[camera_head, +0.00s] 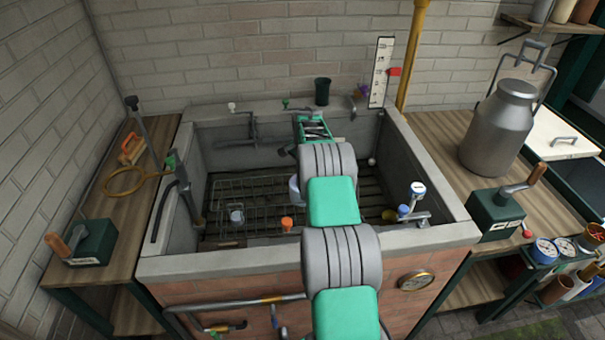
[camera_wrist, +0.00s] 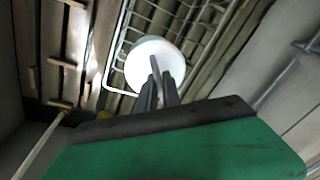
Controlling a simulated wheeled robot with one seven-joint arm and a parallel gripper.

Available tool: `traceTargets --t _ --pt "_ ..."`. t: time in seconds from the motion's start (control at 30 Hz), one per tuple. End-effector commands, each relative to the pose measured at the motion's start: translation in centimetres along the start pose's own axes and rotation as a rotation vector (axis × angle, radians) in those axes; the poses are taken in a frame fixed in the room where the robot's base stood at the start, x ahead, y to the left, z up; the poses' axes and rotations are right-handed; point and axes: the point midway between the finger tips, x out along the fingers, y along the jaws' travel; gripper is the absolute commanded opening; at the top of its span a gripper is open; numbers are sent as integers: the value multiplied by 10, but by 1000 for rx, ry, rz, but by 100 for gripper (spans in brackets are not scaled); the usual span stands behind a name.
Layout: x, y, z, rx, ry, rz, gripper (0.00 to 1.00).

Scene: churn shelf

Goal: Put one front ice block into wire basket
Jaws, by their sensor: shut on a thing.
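A white, round-faced block (camera_wrist: 148,62), which looks like the ice block, is at the fingertips of my gripper (camera_wrist: 156,80) in the wrist view. The narrow fingers are close together and shut on it. Wire basket mesh (camera_wrist: 196,28) shows behind and beside the block; I cannot tell how high the block is above it. In the head view the wire basket (camera_head: 251,193) lies low inside the stone trough. A pale object (camera_head: 294,187) shows just left of my arm there, partly hidden by it. My arm hides the gripper in the head view.
The trough's stone rim (camera_head: 225,263) and walls surround the basket. A small grey cylinder (camera_head: 237,216) and an orange-capped item (camera_head: 287,224) are at the basket's front part. A milk churn (camera_head: 497,130) stands on the right bench.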

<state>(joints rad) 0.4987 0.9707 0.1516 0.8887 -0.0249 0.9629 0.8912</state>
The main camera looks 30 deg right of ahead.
Motion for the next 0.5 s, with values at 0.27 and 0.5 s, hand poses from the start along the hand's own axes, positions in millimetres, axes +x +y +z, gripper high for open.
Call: traceTargets --t 0.27,0.5 --pt "-2 -1 -1 0 2 -3 19" --pt "-1 0 0 0 1 -1 34"
